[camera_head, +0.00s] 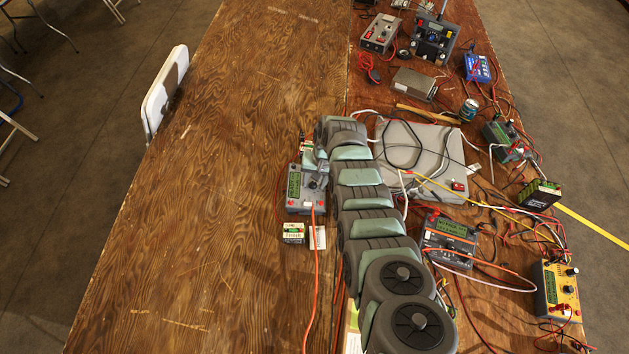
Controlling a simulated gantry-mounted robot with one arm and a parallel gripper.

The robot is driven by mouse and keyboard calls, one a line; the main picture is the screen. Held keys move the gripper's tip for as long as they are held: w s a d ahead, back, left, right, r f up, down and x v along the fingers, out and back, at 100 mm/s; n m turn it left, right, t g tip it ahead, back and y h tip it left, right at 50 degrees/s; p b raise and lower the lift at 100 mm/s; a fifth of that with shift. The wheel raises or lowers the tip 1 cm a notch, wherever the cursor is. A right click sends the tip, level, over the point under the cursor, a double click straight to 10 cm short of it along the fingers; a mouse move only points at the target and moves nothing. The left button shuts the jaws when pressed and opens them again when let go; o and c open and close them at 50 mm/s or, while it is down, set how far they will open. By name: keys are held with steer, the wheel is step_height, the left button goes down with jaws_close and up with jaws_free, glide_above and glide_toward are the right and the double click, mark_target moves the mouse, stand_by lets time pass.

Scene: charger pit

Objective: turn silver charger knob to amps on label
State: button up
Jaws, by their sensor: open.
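The silver charger (306,206) lies on the wooden table left of my arm, with a lit green display (294,185) on its left part. Its knob (318,183) is a small dark shape right of the display, partly hidden by my gripper. My gripper (311,166) is open above the charger's back right part, close to the knob. I cannot tell whether the fingers touch the knob or stand around it. A small battery (293,232) and a white paper label (317,238) lie in front of the charger. The label's writing is too small to read.
An orange cable (317,275) runs forward from the charger. Right of my arm are a grey case (445,165), an orange-trimmed charger (448,236), a yellow charger (557,290) and many tangled leads. The table's left half (230,150) is clear.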

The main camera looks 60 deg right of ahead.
jaws_close()
stand_by(0.3)
steer(key=shift+m, duration=0.3)
steer(key=shift+m+p, duration=0.3)
steer(key=shift+m, duration=2)
steer(key=shift+w+f+m+b, duration=0.15)
steer(key=shift+f+m+b, duration=0.05)
steer(key=shift+m+b, duration=1.25)
steer(key=m+b, duration=0.3)
steer(key=shift+r+m, duration=0.1)
steer(key=shift+m, duration=0.15)
steer(key=shift+b, duration=0.35)
